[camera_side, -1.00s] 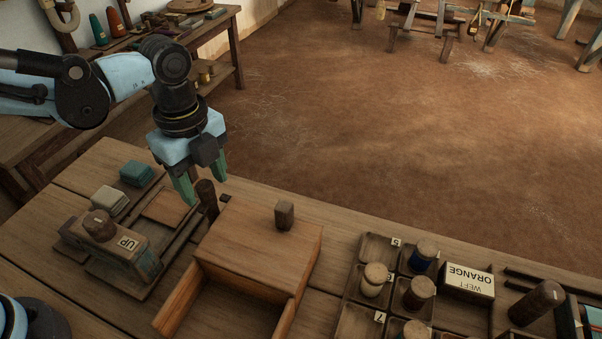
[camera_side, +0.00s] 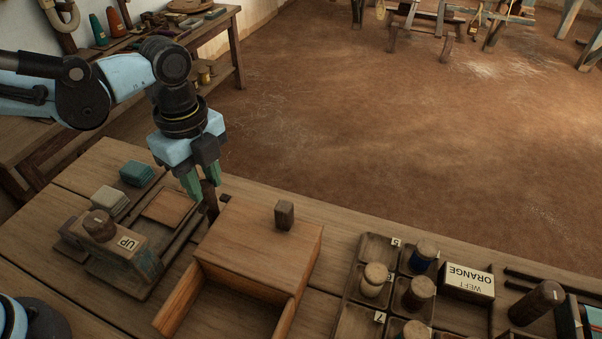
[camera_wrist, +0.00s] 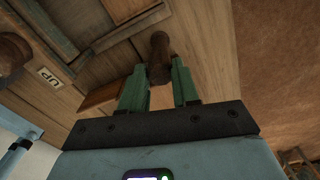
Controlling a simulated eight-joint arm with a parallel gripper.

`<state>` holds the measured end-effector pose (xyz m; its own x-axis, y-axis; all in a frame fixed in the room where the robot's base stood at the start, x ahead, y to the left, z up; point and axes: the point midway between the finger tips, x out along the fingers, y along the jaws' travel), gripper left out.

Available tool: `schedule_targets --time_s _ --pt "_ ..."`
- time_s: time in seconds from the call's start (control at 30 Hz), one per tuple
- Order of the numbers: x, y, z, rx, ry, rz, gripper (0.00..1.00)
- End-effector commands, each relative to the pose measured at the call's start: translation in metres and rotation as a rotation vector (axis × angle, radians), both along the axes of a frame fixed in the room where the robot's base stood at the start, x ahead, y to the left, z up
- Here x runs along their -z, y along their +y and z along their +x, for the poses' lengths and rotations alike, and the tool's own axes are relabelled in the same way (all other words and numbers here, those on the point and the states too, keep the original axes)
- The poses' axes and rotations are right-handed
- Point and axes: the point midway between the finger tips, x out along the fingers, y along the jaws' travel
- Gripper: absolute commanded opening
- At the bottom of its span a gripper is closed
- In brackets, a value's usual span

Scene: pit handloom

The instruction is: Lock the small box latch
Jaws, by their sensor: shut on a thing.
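A dark wooden upright handle (camera_side: 211,205) stands beside the back left corner of the wooden box (camera_side: 262,242); I take it to be the latch handle. My gripper (camera_side: 203,190) points down with its green fingers around the handle's upper part. In the wrist view, the handle (camera_wrist: 159,47) sits between the fingertips of my gripper (camera_wrist: 159,72), which is shut on it. A small dark block (camera_side: 225,198) is just right of the handle. The handle's top is partly hidden by the fingers.
Left of the box are a wooden block marked UP (camera_side: 128,243), green stacked pieces (camera_side: 136,172) and pale stacked pieces (camera_side: 108,198). Open floor lies beyond the table.

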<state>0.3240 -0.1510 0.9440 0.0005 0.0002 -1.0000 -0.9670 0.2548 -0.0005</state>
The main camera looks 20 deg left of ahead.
Motion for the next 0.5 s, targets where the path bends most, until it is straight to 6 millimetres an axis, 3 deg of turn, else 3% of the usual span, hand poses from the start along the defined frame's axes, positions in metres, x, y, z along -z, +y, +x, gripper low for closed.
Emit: schedule_targets --time_s 0.5 --pt "-0.0004 0.0002 0.0001 -0.415 0.001 0.000 0.00"
